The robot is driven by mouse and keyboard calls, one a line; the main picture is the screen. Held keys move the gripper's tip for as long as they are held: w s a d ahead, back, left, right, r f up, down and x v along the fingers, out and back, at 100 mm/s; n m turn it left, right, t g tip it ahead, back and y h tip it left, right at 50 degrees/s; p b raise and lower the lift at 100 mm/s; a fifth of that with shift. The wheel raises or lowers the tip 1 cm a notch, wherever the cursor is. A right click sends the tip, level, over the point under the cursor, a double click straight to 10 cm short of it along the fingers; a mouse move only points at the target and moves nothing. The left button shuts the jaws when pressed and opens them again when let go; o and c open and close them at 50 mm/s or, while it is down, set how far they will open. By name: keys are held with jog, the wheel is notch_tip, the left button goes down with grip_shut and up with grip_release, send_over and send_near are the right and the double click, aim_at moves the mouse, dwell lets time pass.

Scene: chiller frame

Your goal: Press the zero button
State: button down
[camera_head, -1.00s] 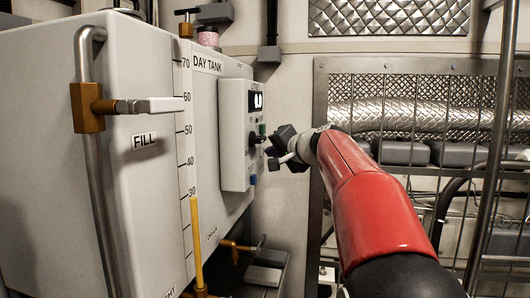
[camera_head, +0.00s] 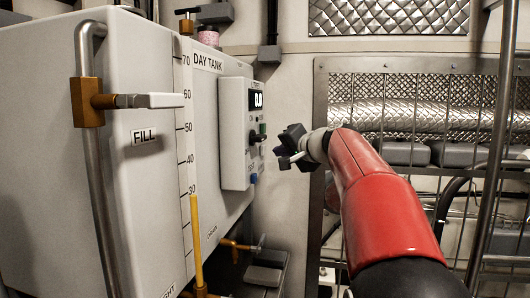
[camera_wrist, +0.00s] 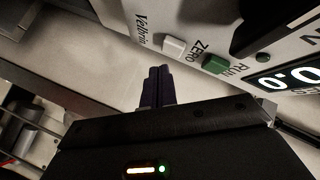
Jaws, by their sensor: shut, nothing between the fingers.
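The control box (camera_head: 237,135) is on the right part of the day tank's face in the head view. In the wrist view its panel shows a white button (camera_wrist: 174,46) beside the label ZERO, and a green button (camera_wrist: 215,65) beside the label RUN. My gripper (camera_wrist: 160,70) is shut and empty. Its fingertips are below and left of the white button in the wrist view, with a visible gap. In the head view my gripper (camera_head: 281,150) is just right of the box, apart from it. The white button cannot be made out there.
The lit display (camera_head: 257,100) reads about 0.0, and a dark knob sits on the panel. The day tank (camera_head: 145,215) carries a fill pipe with a valve (camera_head: 88,102). A wire-mesh guard (camera_head: 400,125) stands behind my arm on the right.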

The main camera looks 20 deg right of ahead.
jog(key=d, duration=0.1)
jog(key=s+d, duration=0.1)
jog(key=s+d+b, duration=0.1)
jog(key=shift+s+d, duration=0.25)
jog(key=shift+d, duration=0.1)
dwell(0.3)
